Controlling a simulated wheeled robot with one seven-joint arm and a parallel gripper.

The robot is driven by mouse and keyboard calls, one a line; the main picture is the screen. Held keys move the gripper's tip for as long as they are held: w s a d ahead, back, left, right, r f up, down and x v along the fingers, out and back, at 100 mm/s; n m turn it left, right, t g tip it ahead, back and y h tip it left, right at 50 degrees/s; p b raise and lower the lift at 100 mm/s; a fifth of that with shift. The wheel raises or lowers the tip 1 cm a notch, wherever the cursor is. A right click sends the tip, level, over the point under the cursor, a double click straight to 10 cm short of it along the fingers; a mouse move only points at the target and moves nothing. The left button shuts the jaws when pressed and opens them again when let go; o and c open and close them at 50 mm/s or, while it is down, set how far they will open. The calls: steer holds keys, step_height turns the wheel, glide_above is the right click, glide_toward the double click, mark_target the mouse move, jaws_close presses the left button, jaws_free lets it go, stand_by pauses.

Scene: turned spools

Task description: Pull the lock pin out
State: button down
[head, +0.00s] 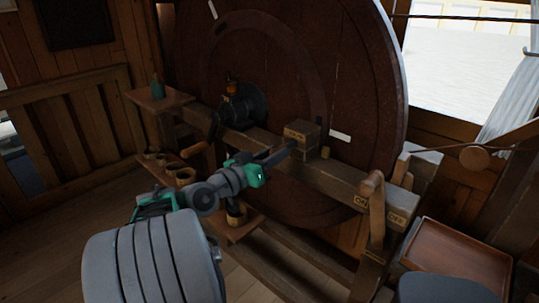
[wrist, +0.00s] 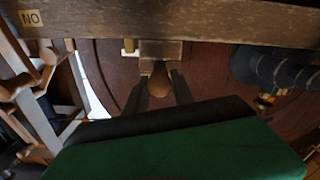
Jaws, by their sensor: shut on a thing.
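The lock pin's rounded wooden knob (wrist: 160,84) shows in the wrist view, between the two dark fingers of my gripper (wrist: 160,77). The fingers are shut on the knob. Behind it is the wooden lock block (wrist: 161,52). In the head view my gripper (head: 289,147) reaches to the near face of the lock block (head: 303,131), which sits on the long wooden beam and bears a small label. The knob is hidden by the fingers there. I cannot tell how deep the pin sits in the block.
A large dark wooden wheel (head: 365,100) stands behind the beam (head: 345,183). A wooden lever (head: 375,210) with ON and OFF labels stands at the beam's right end. A dark round hub (head: 245,104) is left of the block.

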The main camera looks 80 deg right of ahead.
steer(key=c, duration=1.1)
jaws_free()
steer(key=shift+a, duration=0.1)
steer(key=shift+o, duration=0.2)
steer(key=shift+w, duration=0.1)
steer(key=b+v, duration=0.4)
steer(key=v, duration=0.3)
steer(key=shift+a, duration=0.35)
steer(key=shift+w, duration=0.1)
